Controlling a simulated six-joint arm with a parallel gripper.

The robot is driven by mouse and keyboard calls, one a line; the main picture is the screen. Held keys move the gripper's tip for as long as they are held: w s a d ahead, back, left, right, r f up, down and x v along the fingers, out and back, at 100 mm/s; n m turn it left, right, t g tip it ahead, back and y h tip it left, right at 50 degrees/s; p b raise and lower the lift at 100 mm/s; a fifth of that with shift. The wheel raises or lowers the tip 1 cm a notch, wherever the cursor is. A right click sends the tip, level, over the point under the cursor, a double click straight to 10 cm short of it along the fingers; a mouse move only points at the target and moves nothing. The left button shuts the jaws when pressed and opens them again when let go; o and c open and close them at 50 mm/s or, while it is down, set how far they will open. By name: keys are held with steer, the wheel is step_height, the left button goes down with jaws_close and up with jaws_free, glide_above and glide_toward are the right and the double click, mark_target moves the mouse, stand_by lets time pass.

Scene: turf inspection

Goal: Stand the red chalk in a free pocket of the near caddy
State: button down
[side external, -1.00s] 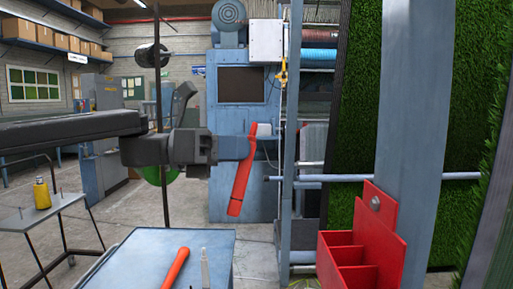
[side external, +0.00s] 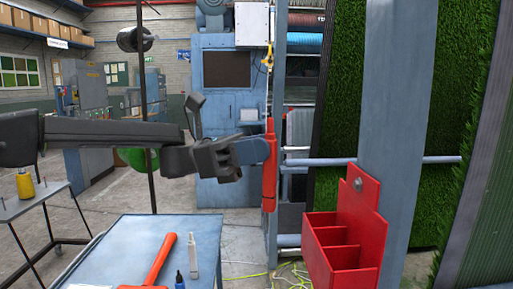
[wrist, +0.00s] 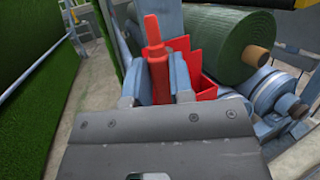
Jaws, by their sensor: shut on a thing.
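The red chalk (side external: 269,181) is a long stick held roughly upright in my gripper (side external: 265,152). It also shows in the wrist view (wrist: 157,62), between the two fingers of my gripper (wrist: 156,84). The red caddy (side external: 365,223) is fixed to a blue-grey post at right, its pockets open at the top. The pocket parts I can see look empty; their bottoms are hidden. The chalk is left of the caddy and higher than its pockets, apart from it in the side view. In the wrist view part of the caddy (wrist: 196,62) shows behind and right of the chalk.
A horizontal rail (side external: 320,161) runs behind the chalk to the post (side external: 396,130). Green turf (side external: 345,100) hangs behind.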

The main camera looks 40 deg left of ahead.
steer(key=shift+w+d, duration=3.5)
steer(key=shift+f, duration=2.3)
steer(key=shift+f, duration=0.75)
steer(key=shift+f, duration=1.05)
steer(key=shift+f, duration=0.45)
steer(key=c, duration=0.9)
jaws_free()
